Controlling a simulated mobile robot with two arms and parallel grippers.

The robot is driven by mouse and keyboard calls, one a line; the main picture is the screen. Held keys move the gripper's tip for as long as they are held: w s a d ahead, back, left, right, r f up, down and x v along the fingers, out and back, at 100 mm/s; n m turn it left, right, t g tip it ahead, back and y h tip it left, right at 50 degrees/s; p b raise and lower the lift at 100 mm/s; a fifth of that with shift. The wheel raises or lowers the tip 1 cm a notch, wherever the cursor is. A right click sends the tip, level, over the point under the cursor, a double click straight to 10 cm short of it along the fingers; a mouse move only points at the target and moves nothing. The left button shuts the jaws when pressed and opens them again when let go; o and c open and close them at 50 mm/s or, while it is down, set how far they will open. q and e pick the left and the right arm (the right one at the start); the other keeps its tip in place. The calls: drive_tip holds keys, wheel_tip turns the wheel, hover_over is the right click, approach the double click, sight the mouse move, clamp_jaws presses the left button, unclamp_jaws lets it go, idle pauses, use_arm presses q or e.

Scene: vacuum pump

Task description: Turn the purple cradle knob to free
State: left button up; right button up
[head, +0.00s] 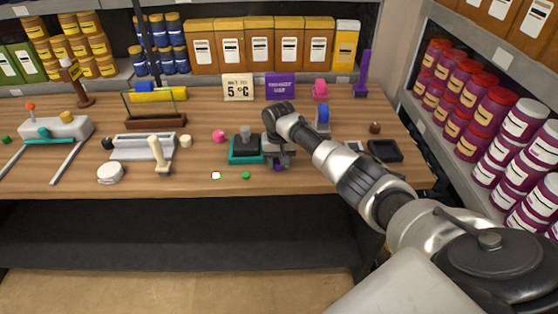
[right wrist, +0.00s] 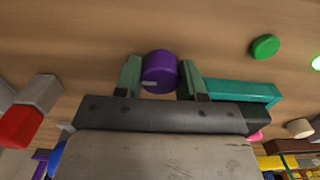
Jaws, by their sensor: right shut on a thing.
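The purple cradle knob (right wrist: 159,71) sits between the two fingers of my right gripper (right wrist: 160,80) in the right wrist view. It is a short cylinder with a small pale mark on its near side. My right gripper (head: 279,161) is shut on it, one finger on each side. In the head view only a small part of the purple knob (head: 278,168) shows below the gripper, near the table's front. A teal-based unit (head: 245,158) with a grey top stands just left of the gripper. Its teal edge also shows in the right wrist view (right wrist: 240,93). My left gripper is not in view.
A green button (head: 246,175) and a pale green-edged piece (head: 216,175) lie near the front edge. A pink ball (head: 219,136) is left of the teal unit. A blue wheel-like piece (head: 322,119) and a black tray (head: 384,150) stand to the right.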

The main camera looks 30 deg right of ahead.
drive_tip(key=n+p, duration=0.1)
drive_tip(key=n, duration=0.2)
drive_tip(key=shift+r, duration=0.1)
drive_tip(key=n+p, duration=0.1)
drive_tip(key=n, duration=0.3)
drive_tip(key=shift+n+p, duration=0.3)
drive_tip(key=n, duration=1)
drive_tip(key=shift+n, duration=0.3)
drive_tip(key=o, duration=0.9)
